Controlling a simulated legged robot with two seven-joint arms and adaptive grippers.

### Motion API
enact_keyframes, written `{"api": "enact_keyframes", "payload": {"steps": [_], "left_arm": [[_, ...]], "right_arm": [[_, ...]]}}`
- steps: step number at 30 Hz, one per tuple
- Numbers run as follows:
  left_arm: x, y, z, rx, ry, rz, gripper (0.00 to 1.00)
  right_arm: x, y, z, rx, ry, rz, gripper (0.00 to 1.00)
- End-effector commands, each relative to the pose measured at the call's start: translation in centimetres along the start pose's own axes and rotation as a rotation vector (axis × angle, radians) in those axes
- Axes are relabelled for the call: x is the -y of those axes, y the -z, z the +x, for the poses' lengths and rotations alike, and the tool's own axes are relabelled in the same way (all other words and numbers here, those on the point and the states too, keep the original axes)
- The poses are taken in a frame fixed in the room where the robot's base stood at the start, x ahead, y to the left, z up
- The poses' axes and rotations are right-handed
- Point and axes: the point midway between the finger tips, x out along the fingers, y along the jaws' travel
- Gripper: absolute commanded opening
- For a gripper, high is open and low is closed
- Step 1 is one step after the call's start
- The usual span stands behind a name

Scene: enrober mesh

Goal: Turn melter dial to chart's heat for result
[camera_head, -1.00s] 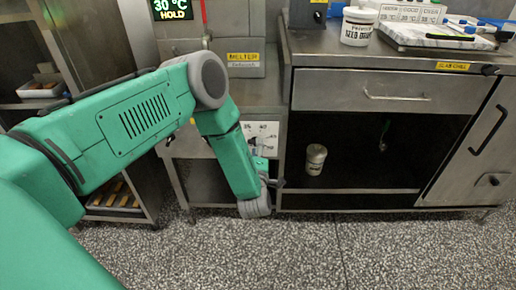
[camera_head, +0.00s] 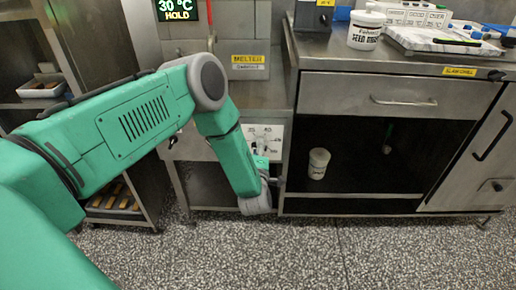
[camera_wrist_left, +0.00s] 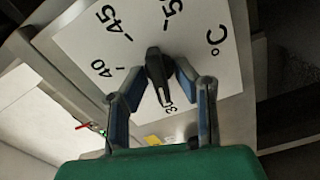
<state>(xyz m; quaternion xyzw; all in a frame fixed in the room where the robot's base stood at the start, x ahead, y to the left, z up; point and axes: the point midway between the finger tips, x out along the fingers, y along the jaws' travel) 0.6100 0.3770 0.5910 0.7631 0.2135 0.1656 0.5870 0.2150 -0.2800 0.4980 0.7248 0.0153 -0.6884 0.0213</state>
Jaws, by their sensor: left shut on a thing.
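The melter's white dial plate (camera_head: 262,135) is on the lower front of the melter, with a °C mark and numbers such as 40 and 45 in the left wrist view (camera_wrist_left: 215,70). Its black pointer knob (camera_wrist_left: 155,62) sits between the fingers of my left gripper (camera_wrist_left: 160,75), which is shut on it. The knob's narrow end lies by a partly covered number that seems to start with 3. The melter display (camera_head: 178,10) reads 30 °C HOLD. Chart cards (camera_head: 415,16) stand on the counter at top right; their small print is unclear. My right gripper is not in view.
A labelled white tub (camera_head: 366,32) and a marble slab (camera_head: 440,40) stand on the steel counter. A smaller white tub (camera_head: 318,163) is on the open shelf below. A rack with trays (camera_head: 115,200) is at left. The speckled floor is clear.

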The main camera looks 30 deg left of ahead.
Motion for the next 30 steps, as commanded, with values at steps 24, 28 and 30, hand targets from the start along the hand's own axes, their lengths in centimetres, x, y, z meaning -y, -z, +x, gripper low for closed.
{"api": "enact_keyframes", "payload": {"steps": [24,28,30], "left_arm": [[0.4,-0.1,-0.1,0.006,0.011,0.118,0.00],[0.3,-0.1,-0.2,0.007,0.011,0.213,0.00],[0.3,-0.1,-0.2,0.007,0.011,0.273,0.00]], "right_arm": [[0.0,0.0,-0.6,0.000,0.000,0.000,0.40],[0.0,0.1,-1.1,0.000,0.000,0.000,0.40],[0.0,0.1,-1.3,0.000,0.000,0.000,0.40]]}}
